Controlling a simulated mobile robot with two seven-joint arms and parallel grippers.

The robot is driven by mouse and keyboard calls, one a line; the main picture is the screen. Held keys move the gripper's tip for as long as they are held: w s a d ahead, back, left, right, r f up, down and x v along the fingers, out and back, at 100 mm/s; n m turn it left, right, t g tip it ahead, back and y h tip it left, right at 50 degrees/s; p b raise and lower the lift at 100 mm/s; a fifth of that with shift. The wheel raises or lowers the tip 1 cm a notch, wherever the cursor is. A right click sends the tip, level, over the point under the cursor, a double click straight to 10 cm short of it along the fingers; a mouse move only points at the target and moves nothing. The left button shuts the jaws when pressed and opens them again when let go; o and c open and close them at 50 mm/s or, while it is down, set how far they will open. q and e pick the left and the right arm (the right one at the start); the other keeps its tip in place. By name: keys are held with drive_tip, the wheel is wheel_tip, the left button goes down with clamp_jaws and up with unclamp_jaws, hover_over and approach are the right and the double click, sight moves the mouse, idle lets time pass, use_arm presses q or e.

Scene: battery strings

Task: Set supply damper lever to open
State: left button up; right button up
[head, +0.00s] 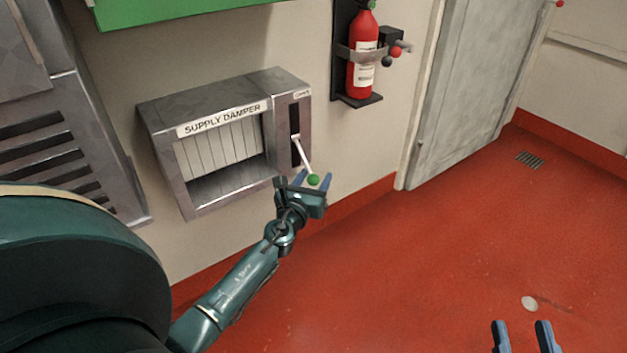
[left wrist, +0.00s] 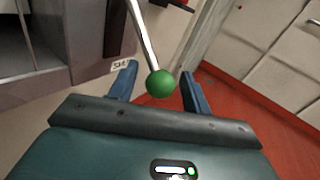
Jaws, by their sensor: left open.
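The supply damper (head: 222,140) is a grey metal box on the wall with pale vertical slats and a "SUPPLY DAMPER" label. Its lever (head: 304,157) is a pale rod with a green ball knob (head: 313,180), coming out of a dark slot on the box's right side and pointing down and outward. My left gripper (head: 313,182) is open, with a blue finger on each side of the knob. In the left wrist view the green knob (left wrist: 160,83) lies between the open fingers, with gaps visible on both sides. My right gripper (head: 522,335) is open and empty at the bottom right.
A red fire extinguisher (head: 361,55) hangs on the wall right of the damper. A grey door (head: 470,80) is further right. A louvred metal cabinet (head: 60,130) stands at the left.

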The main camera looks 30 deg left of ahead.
use_arm(q)
drive_tip(key=shift+c, duration=0.6)
clamp_jaws()
